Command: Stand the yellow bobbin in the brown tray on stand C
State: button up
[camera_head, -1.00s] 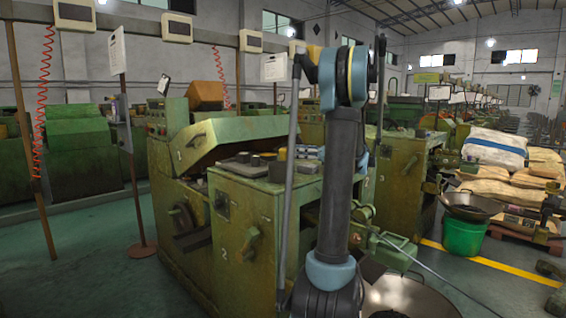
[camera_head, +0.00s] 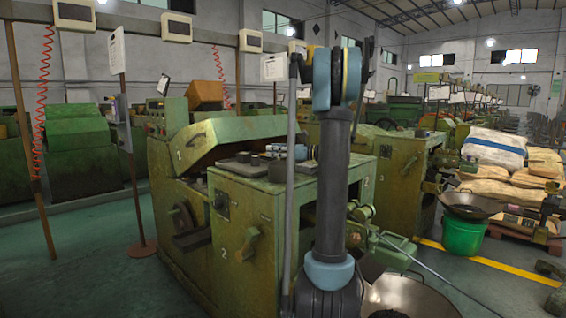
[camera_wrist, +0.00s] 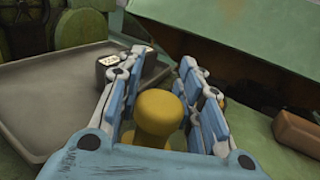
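The yellow bobbin (camera_wrist: 158,112) stands between the two fingers of my gripper (camera_wrist: 163,75) in the wrist view, with its round top facing the camera. The fingers are apart on either side of it, with narrow gaps that are hard to judge. In the head view my gripper (camera_head: 283,152) is small, over the top of the green machine, and the bobbin is hidden there. I cannot make out a brown tray on a stand marked C in either view.
A grey flat tray (camera_wrist: 50,95) lies left of my gripper, with a dark labelled block (camera_wrist: 118,66) by its edge. A brown block (camera_wrist: 297,132) is at the right. The raised green machine cover (camera_head: 225,138) is close by the worktop (camera_head: 260,182).

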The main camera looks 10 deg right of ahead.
jog(key=shift+c, duration=0.5)
grip_shut()
jog(key=shift+r, duration=0.1)
notch_tip(320, 180, up, 10)
dwell(0.6)
notch_tip(320, 180, down, 10)
jog(key=shift+f, duration=0.1)
jog(key=v, duration=0.4)
jog(key=shift+d, duration=0.15)
jog(key=shift+s+d, duration=0.3)
jog(key=shift+d, duration=0.2)
